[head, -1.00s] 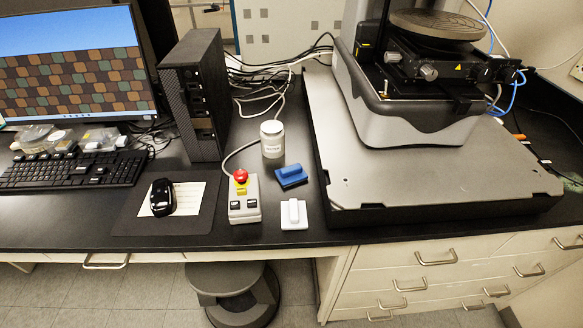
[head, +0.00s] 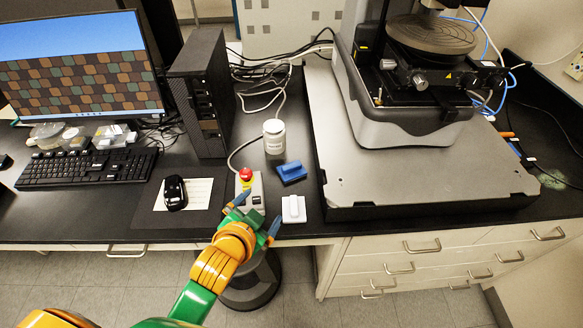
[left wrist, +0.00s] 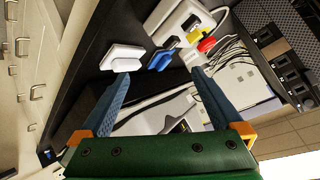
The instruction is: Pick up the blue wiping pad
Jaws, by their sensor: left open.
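The blue wiping pad (head: 291,172) lies on the black bench, between the control box and the profiler's base plate. It also shows in the left wrist view (left wrist: 161,60), beyond the fingers. A white pad (head: 293,208) of like shape lies just in front of it. My left gripper (head: 257,220) is open and empty over the bench's front edge, in front of the control box and left of the white pad. Its blue fingers show in the left wrist view (left wrist: 158,92), spread apart with nothing between them. My right gripper is not in view.
The control box (head: 250,187) with a red button stands left of the blue pad. A white lidded jar (head: 273,137) stands behind it. The profiler's base plate (head: 420,185) rises at the right. A mouse (head: 175,193), keyboard and computer tower (head: 200,95) are at the left.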

